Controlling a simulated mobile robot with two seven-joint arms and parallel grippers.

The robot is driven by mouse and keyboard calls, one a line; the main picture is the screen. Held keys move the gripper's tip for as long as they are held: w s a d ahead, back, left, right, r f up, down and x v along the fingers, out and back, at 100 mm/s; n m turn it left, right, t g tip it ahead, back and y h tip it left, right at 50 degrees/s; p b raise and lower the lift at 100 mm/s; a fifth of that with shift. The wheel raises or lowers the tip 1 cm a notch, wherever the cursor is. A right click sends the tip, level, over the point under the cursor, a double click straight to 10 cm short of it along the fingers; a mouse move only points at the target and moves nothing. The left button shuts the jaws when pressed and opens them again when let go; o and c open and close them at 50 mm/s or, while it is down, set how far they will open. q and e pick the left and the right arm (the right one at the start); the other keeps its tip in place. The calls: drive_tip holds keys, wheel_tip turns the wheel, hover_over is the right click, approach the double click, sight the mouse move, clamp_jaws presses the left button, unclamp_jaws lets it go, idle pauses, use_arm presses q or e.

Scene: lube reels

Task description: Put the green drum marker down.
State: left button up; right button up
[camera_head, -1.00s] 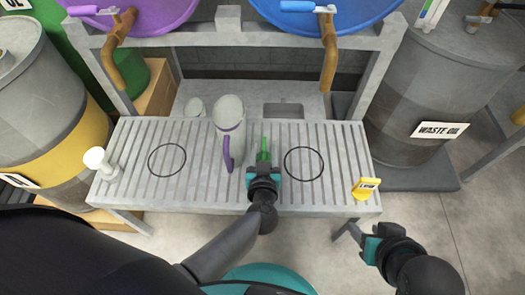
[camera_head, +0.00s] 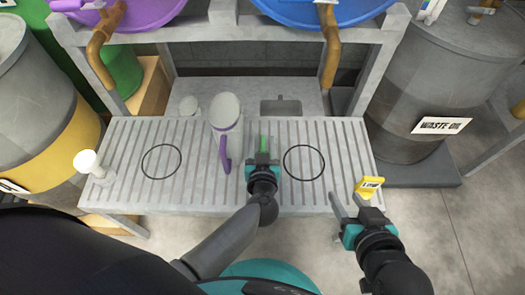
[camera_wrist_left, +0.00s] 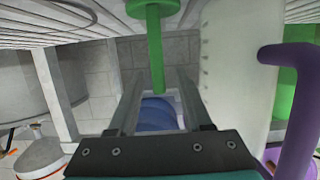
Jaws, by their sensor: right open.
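The green drum marker (camera_head: 263,144) stands on the slatted bench, between the jug and the right black ring (camera_head: 304,162). In the left wrist view its green stem (camera_wrist_left: 155,45) and round foot show, the foot against the slats at the top; exact contact is unclear. My left gripper (camera_head: 262,160) is at the marker, with its fingers on either side of the stem. In the wrist view (camera_wrist_left: 160,72) the fingers look spread, with a gap beside the stem. My right gripper (camera_head: 348,192) is open and empty at the bench's front right, beside a yellow marker (camera_head: 371,186).
A grey jug (camera_head: 228,112) with a purple handle stands close left of my left gripper. A white-topped marker (camera_head: 90,163) stands at the bench's left end. Another black ring (camera_head: 161,161) lies clear on the left. A waste oil drum (camera_head: 425,90) stands right.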

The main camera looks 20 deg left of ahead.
use_arm(q)
clamp_jaws()
idle(0.8)
